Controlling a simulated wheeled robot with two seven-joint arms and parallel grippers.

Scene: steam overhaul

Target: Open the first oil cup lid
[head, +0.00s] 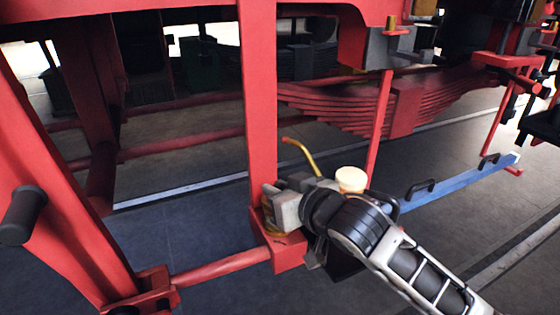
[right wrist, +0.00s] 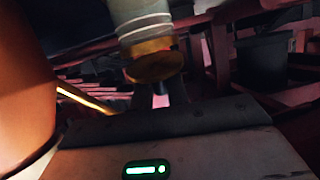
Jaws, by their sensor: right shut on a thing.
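The oil cup (head: 269,224) shows as a small brass-coloured piece at the foot of a red upright, mostly hidden by my right gripper (head: 274,206). My right gripper reaches it from the right and is shut at the cup's top, apparently on its lid. The lid itself is hidden in the head view. In the right wrist view a brass disc (right wrist: 154,66) under a pale grey cylinder shows just beyond the dark fingers (right wrist: 165,95). The fingers are dim, so their exact contact is hard to see. My left gripper is not in view.
A thin curved yellow spout (head: 303,154) and a cream round top (head: 350,179) show behind my right wrist. A blue bar with black handles (head: 450,184) lies to the right. Red frame members (head: 262,110) and a leaf spring (head: 400,105) stand close around.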

